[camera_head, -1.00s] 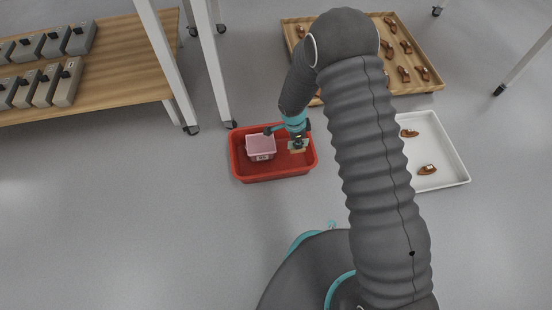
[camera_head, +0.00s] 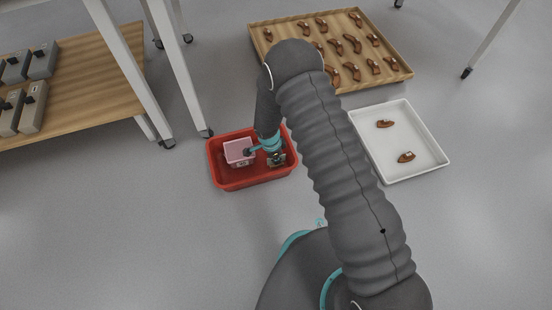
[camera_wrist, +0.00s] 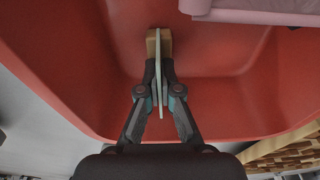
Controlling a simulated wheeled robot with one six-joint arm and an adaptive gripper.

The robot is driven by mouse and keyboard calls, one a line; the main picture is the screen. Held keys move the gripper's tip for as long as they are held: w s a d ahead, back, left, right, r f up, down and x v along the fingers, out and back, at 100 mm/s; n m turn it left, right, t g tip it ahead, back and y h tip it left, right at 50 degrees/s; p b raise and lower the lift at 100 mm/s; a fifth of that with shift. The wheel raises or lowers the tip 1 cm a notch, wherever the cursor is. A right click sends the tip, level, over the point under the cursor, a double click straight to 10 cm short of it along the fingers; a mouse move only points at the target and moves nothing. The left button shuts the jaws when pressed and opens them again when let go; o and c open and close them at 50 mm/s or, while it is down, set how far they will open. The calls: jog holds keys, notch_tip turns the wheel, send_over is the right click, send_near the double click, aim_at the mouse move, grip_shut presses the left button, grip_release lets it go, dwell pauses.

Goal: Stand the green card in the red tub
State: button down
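The red tub (camera_head: 252,184) stands on the floor, and its red inside fills much of the wrist view (camera_wrist: 225,105). My gripper (camera_wrist: 160,82) points down into its right part; in the head view (camera_head: 277,160) it is small and partly hidden by my arm. The fingers are shut on a thin pale green-grey card (camera_wrist: 158,70), seen edge-on and upright. The card's far end overlaps a small wooden block (camera_wrist: 152,42) in the tub; I cannot tell whether it sits in the block or only in front of it.
A pink-lidded box (camera_head: 238,151) is in the tub's left part, clear of my gripper. A white tray (camera_head: 425,174) with two brown sherds stands to the right. A wooden tray (camera_head: 262,48) of several sherds lies behind. Table legs (camera_head: 180,80) stand close behind the tub.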

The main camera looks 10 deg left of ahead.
jog(key=shift+f+b, duration=0.2)
jog(key=shift+b, duration=0.15)
jog(key=c, duration=1.3)
grip_release()
jog(key=shift+r, duration=0.1)
jog(key=r, duration=0.4)
jog(key=a+r+p, duration=0.1)
jog(key=r, duration=0.3)
jog(key=s+r+p, duration=0.1)
jog(key=r, duration=0.3)
jog(key=shift+a+r, duration=0.1)
jog(key=shift+a, duration=0.15)
